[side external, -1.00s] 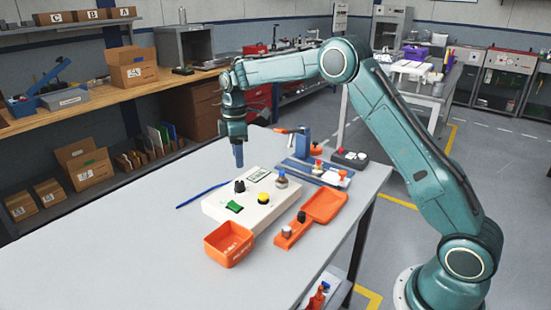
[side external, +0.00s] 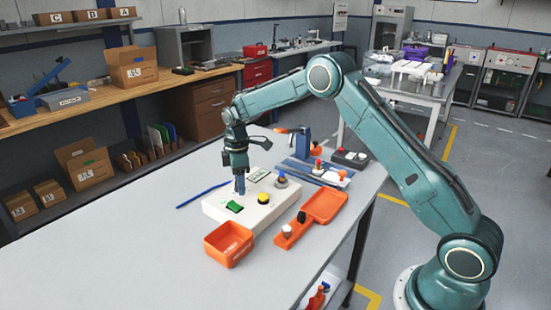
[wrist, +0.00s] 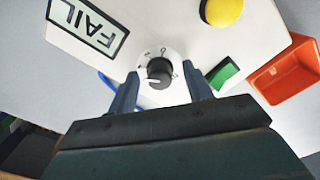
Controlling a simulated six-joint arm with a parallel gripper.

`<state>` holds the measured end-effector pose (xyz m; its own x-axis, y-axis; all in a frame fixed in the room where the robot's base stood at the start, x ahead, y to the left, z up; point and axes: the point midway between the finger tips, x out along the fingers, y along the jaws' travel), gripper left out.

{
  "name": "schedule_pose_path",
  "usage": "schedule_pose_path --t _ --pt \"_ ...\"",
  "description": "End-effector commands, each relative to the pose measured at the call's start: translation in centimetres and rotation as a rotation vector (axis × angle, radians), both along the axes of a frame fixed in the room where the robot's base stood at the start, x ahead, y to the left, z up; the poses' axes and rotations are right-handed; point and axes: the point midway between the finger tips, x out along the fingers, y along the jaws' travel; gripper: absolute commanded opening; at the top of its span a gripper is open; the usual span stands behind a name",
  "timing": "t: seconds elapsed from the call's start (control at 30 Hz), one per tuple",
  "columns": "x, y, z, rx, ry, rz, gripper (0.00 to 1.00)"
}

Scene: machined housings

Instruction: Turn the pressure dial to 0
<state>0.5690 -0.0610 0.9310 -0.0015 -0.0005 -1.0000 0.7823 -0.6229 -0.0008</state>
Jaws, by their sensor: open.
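The pressure dial is a black knob (wrist: 158,72) with a white pointer line on a pale marked disc, seen in the wrist view. The pointer aims to the left in that view; a "0" mark shows on the disc above the knob. My gripper (wrist: 160,88) is open, with one finger on each side of the knob and a gap between each finger and the knob. In the side view my gripper (side external: 240,190) is down at the white housing (side external: 268,214) and hides the dial. A "FAIL" display (wrist: 88,27) is on the housing.
A yellow button (side external: 263,198) and a green switch (side external: 234,207) sit on the housing near the dial. An orange bin (side external: 229,243) stands in front and an orange tray (side external: 325,206) to the right. A blue pen-like rod (side external: 203,195) lies at left. The left tabletop is clear.

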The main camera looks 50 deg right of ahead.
Motion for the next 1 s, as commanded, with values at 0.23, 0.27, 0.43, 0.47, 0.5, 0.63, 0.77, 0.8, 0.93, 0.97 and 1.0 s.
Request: schedule_pose_path --t 0.23,0.27,0.43,0.47,0.5,0.63,0.77,0.8,0.93,0.97,1.0 --pt "0.01 0.01 0.03 0.0 0.0 0.0 0.17" --pt "0.01 0.01 0.03 0.0 0.0 0.0 0.11" --pt "0.0 0.01 0.05 0.0 0.0 -0.001 0.06" --pt "0.0 0.01 0.05 0.0 0.0 -0.003 0.06" --pt "0.0 0.01 0.06 0.0 0.0 -0.006 0.06" --pt "0.0 0.03 0.06 0.0 0.0 -0.025 0.06" --pt "0.0 0.04 0.06 0.001 -0.001 -0.068 0.06" --pt "0.0 0.04 0.06 0.001 -0.001 -0.086 0.06" --pt "0.0 0.05 0.06 0.001 -0.001 -0.161 0.06" --pt "0.01 0.06 0.06 0.001 -0.001 -0.182 0.06" --pt "0.01 0.06 0.06 0.001 -0.001 -0.212 0.06"
